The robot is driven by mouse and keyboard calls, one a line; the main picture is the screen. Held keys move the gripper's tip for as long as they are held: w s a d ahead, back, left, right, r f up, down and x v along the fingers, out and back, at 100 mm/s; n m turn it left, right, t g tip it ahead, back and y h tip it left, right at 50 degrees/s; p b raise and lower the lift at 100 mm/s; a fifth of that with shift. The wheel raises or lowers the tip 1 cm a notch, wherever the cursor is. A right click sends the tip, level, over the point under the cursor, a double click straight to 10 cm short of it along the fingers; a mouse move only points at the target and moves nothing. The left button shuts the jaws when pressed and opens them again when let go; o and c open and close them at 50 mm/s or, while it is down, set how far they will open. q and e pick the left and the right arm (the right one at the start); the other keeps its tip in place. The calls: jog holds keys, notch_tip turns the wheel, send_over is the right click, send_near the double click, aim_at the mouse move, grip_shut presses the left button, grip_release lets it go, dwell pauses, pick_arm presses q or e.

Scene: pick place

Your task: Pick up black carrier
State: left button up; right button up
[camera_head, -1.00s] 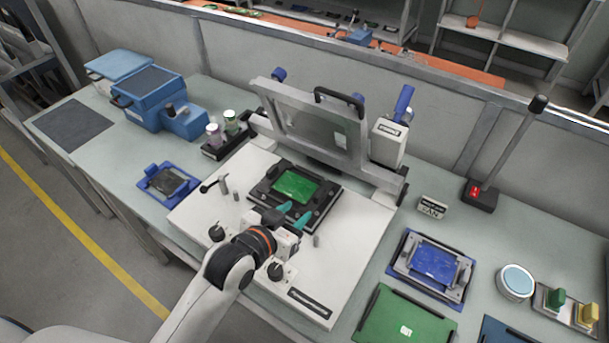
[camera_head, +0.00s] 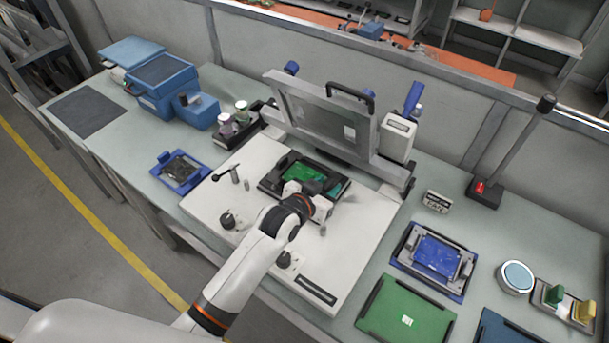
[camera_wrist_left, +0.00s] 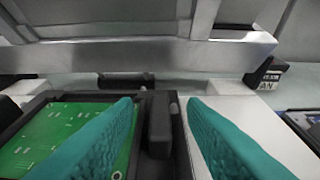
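The black carrier (camera_head: 270,187) lies on the white fixture plate in front of the raised frame, with a green circuit board (camera_head: 300,172) in it. My left gripper (camera_head: 326,188) is over the carrier's right side, and my wrist hides part of that side. In the left wrist view the two teal fingers (camera_wrist_left: 163,112) are apart. An upright black block (camera_wrist_left: 160,125) on the carrier's edge stands between them, with visible gaps, and the green board (camera_wrist_left: 65,135) is left of it. My right gripper is not in view.
The raised grey frame (camera_head: 320,112) with a black handle stands just behind the carrier. Knobs and short pegs rise from the white plate (camera_head: 215,200). A blue holder (camera_head: 180,172) lies left; a blue-board fixture (camera_head: 435,258) and green mat (camera_head: 405,315) lie right.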

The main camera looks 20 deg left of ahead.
pick_arm(q)
grip_shut()
